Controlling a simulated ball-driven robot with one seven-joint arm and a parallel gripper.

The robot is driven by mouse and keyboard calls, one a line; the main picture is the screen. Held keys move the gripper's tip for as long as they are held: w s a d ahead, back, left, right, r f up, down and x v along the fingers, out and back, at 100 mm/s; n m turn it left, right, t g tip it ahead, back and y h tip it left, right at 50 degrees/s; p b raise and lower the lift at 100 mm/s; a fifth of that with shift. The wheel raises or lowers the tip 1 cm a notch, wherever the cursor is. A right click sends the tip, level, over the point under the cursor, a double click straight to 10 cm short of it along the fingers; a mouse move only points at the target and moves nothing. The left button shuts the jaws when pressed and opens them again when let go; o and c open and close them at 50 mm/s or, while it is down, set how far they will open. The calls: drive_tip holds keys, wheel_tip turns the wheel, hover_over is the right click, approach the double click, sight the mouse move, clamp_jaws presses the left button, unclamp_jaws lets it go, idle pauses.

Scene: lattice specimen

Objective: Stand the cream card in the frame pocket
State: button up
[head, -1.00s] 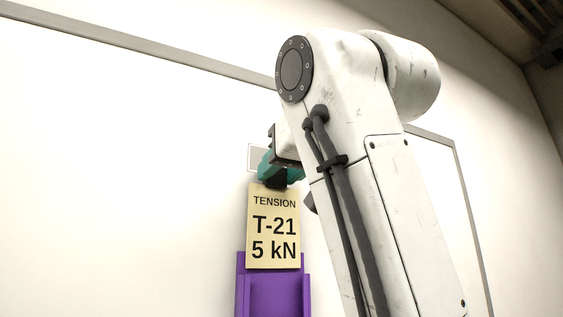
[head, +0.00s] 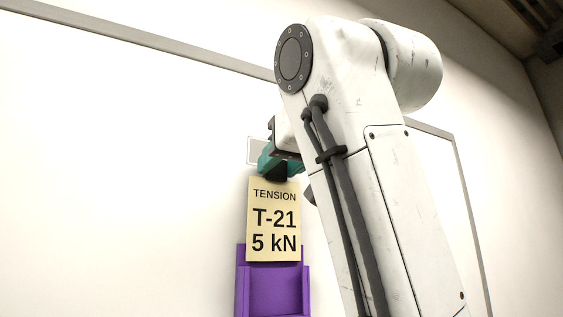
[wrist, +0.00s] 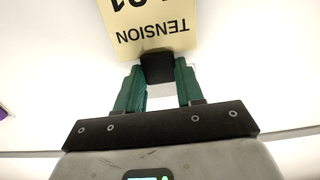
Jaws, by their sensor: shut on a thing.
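The cream card (head: 273,219) reads "TENSION T-21 5 kN" and hangs upright below my gripper (head: 276,176). The teal-fingered gripper is shut on its top edge; in the wrist view the gripper (wrist: 157,70) has its dark tips on the card (wrist: 150,28), by the word TENSION. The purple frame (head: 274,292) stands directly below, with raised side rails. The card's lower end overlaps the top of the frame in the head view, in front of its back plate. I cannot tell whether the lower edge is inside the pocket.
A large white board (head: 120,150) with a grey rim fills the background. My arm covers the area right of the card. A bit of purple (wrist: 2,112) shows at the left edge of the wrist view. The space left of the frame looks clear.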

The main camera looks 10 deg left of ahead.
sight(275, 213)
drive_tip(key=shift+f, duration=0.3)
idle(0.4)
drive_tip(key=shift+f+b, duration=0.35)
drive_tip(key=shift+b, duration=0.1)
drive_tip(key=shift+f+b, duration=0.55)
drive_tip(key=shift+f, duration=0.2)
drive_tip(key=shift+f, duration=0.35)
drive_tip(key=shift+f+b, duration=1.6)
drive_tip(key=shift+f, duration=0.3)
drive_tip(key=o, duration=1.5)
drive_tip(key=shift+o, duration=0.2)
